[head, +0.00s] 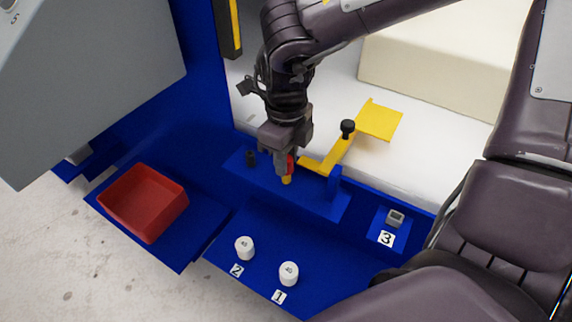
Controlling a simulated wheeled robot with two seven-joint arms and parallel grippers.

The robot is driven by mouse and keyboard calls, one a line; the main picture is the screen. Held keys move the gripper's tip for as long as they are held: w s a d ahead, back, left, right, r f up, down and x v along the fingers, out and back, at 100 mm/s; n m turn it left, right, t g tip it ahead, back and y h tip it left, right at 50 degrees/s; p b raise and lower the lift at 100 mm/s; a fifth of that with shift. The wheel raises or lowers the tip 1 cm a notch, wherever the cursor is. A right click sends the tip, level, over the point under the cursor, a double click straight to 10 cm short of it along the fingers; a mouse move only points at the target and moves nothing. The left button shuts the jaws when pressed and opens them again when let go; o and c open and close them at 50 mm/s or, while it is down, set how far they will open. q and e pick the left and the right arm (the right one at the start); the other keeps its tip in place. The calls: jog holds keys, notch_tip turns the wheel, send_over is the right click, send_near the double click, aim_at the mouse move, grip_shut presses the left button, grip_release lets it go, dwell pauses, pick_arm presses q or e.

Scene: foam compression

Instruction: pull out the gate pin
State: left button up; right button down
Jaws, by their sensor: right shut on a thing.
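My right gripper (283,168) points down over the blue rail in front of the white bed. It is shut on the gate pin (290,164), whose red part shows between and beside the fingers. A small yellow piece (286,180) shows just below the fingertips; I cannot tell whether it belongs to the pin or to its seat. The yellow gate arm (340,152) with a black knob (347,127) lies right of the gripper, its near end close to the fingers. The fingers hide much of the pin. My left gripper is not in view.
An empty red bin (143,203) stands at left. White weights (244,247) and (289,272) stand by labels 2 and 1. A small grey block (395,218) sits by label 3. A cream foam block (440,65) lies behind. A blue post (334,183) stands on the rail.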

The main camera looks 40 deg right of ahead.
jog(key=shift+r+p, duration=1.25)
jog(key=shift+r, duration=0.65)
jog(key=shift+r+p, duration=1.8)
jog(key=shift+r, duration=0.6)
